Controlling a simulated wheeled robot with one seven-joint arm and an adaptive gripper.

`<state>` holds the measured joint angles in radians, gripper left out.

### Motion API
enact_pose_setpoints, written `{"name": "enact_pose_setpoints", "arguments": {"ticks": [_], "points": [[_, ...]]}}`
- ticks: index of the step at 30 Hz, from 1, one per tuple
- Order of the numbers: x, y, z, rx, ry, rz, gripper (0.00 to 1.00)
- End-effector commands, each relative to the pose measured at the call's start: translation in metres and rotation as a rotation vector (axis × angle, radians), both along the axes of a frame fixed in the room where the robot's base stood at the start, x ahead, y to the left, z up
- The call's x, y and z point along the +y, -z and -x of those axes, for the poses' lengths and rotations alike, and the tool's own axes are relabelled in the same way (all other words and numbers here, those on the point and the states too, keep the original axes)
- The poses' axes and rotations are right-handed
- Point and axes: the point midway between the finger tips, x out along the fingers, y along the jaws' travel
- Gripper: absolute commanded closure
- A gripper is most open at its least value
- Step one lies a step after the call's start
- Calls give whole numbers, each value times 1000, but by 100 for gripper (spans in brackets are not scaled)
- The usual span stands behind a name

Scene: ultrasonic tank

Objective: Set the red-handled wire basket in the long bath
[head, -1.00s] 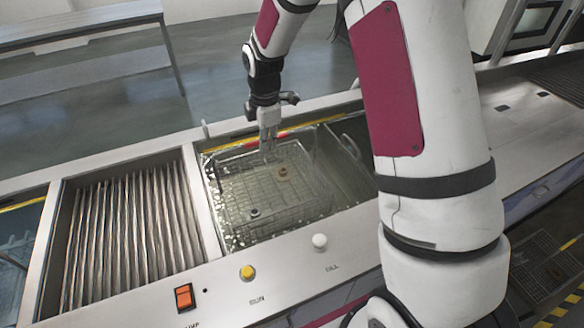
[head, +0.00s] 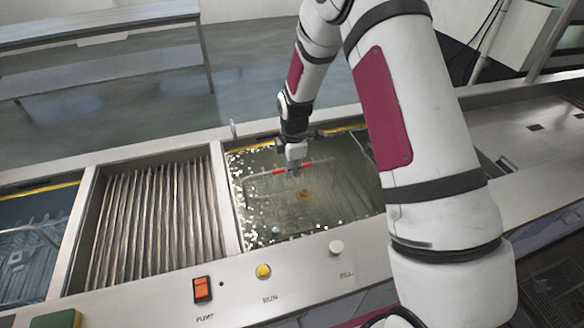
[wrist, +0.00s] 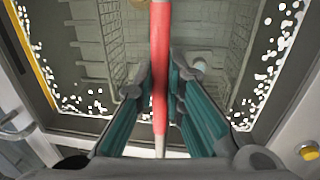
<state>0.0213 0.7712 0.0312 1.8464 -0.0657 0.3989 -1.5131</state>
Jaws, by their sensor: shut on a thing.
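The wire basket (head: 340,182) is down in the liquid of the bath (head: 232,200) right of the ribbed bay, its wires blurred by the liquid. Its red handle (head: 318,163) shows near the bath's far side. My gripper (head: 294,163) reaches down over the bath and is shut on this handle. In the wrist view the red handle (wrist: 160,60) runs between the teal fingers of my gripper (wrist: 160,85), with wire mesh walls (wrist: 110,35) below on both sides. A brown part (head: 303,195) shows inside the basket. Whether the basket touches the bath floor is hidden.
A ribbed bay (head: 150,215) lies left of the bath, and a blue-tinted bath (head: 30,235) lies farther left. The front panel carries an orange switch (head: 202,289), a yellow button (head: 263,271) and a white button (head: 336,247). White flecks float along the bath's edges.

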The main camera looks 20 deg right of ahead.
Motion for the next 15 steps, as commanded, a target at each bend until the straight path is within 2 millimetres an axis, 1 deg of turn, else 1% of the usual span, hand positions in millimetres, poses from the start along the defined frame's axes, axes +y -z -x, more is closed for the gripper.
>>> {"name": "enact_pose_setpoints", "arguments": {"ticks": [1,2,3,4,12,15], "points": [[0,-1,-1,-2,0,0,100],[0,0,0,1,1,0,83],[0,0,0,1,1,0,74],[0,0,0,1,1,0,70],[0,0,0,1,1,0,70],[0,-4,0,0,1,0,70]]}}
